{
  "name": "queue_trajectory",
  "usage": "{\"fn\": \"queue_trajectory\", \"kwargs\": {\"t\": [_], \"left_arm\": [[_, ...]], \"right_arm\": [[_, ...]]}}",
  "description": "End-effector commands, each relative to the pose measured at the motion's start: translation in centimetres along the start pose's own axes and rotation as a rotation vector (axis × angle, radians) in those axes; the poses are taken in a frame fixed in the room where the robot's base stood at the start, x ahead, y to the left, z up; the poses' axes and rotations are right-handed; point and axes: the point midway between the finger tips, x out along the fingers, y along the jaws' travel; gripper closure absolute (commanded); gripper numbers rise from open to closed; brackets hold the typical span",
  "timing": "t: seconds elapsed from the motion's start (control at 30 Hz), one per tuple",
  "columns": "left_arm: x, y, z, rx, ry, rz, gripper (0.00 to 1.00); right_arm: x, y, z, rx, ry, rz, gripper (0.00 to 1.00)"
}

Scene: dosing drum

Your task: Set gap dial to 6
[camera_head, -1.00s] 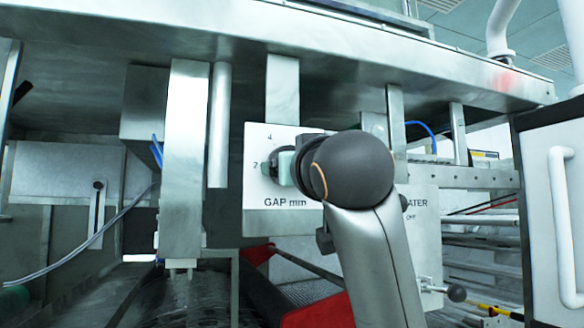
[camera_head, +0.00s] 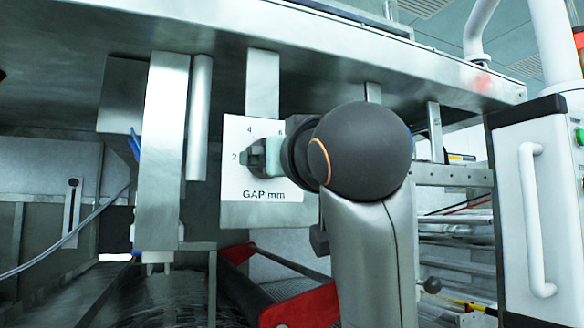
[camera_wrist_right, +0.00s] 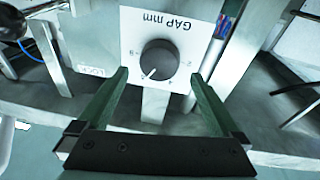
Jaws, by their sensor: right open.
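The white GAP mm panel (camera_head: 232,190) hangs under the machine frame in the head view, with 2, 4 and 6 visible on it. My right gripper (camera_head: 262,156) is in front of it and hides the dial there. In the right wrist view the panel (camera_wrist_right: 145,35) appears upside down. Its round dark dial (camera_wrist_right: 161,58) has a white pointer line slanting to the lower left of the picture; the small digits are hard to read. My right gripper (camera_wrist_right: 160,76) is open, its green fingers on either side below the dial, apparently not touching it. My left gripper is not visible.
A metal post (camera_head: 162,150) stands left of the panel. A red bracket (camera_head: 300,308) and dark rollers lie below. A white cabinet with a handle (camera_head: 533,210) stands at the right. The machine frame (camera_head: 330,70) runs overhead.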

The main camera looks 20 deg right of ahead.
Motion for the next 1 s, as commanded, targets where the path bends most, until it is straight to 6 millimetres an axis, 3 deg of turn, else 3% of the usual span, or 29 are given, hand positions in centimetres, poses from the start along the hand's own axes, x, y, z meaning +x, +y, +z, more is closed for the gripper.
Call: {"fn": "queue_trajectory", "kwargs": {"t": [0.2,0.4,1.0], "left_arm": [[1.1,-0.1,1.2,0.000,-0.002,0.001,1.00],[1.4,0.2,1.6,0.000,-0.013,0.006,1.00],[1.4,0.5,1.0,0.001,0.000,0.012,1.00]], "right_arm": [[-4.7,-0.1,0.2,0.001,0.004,-0.002,0.00],[-6.9,0.0,0.0,0.000,0.001,-0.001,0.00],[-7.2,0.0,0.0,0.000,-0.002,0.000,0.00]]}}
